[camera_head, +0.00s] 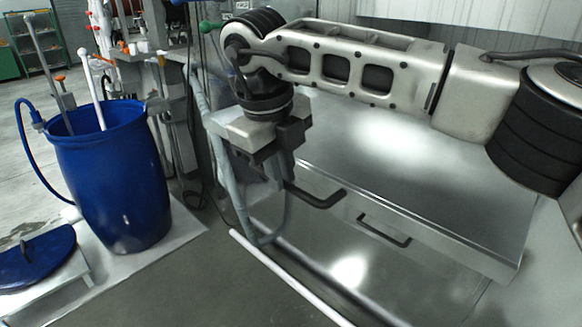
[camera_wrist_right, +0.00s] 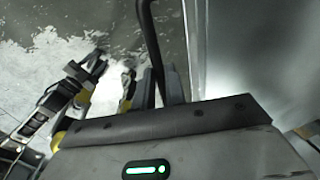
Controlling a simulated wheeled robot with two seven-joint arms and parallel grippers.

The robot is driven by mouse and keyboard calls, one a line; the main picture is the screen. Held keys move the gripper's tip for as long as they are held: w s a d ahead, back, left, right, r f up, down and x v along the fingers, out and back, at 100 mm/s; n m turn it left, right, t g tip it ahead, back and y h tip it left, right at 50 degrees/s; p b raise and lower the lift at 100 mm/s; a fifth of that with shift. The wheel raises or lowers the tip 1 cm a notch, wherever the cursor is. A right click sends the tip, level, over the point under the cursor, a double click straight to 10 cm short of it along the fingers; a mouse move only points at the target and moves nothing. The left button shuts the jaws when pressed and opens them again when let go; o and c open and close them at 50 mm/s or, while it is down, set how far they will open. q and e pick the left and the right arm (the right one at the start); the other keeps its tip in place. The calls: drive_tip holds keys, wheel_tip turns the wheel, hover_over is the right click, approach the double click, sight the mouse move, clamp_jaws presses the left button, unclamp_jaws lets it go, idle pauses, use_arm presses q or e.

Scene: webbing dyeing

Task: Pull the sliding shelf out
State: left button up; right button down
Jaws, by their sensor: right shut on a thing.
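The sliding shelf (camera_head: 440,185) is a broad shiny metal sheet under my right arm in the head view. A dark bar handle (camera_head: 325,199) sticks out at its front left edge. My right gripper (camera_head: 275,165) points down at the near left end of this handle and is shut on it. In the right wrist view the handle (camera_wrist_right: 148,35) runs down from the top edge to between the fingertips (camera_wrist_right: 160,85). The gripper body and arm hide part of the shelf and the handle's far end. My left gripper is not in view.
A second dark handle (camera_head: 385,238) sits on the metal front below. A blue barrel (camera_head: 115,185) with sticks in it stands at left, with a blue lid (camera_head: 35,262) in front. A white pipe (camera_head: 290,280) runs along the floor. Floor between barrel and machine is clear.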

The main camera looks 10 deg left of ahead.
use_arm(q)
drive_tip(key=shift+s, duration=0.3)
use_arm(e)
drive_tip(key=shift+s+a, duration=0.35)
drive_tip(key=shift+s, duration=0.2)
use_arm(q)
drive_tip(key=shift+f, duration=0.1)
use_arm(e)
drive_tip(key=c, duration=1.5)
unclamp_jaws()
drive_tip(key=shift+o, duration=0.2)
use_arm(q)
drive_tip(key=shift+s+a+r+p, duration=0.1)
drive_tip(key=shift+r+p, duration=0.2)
drive_tip(key=shift+p, duration=0.3)
use_arm(e)
wheel_tip(320, 180, up, 16)
drive_tip(key=s+a, duration=0.1)
drive_tip(key=s, duration=0.1)
drive_tip(key=shift+s+a, duration=0.25)
drive_tip(key=shift+a, duration=0.15)
drive_tip(key=shift+f, duration=0.15)
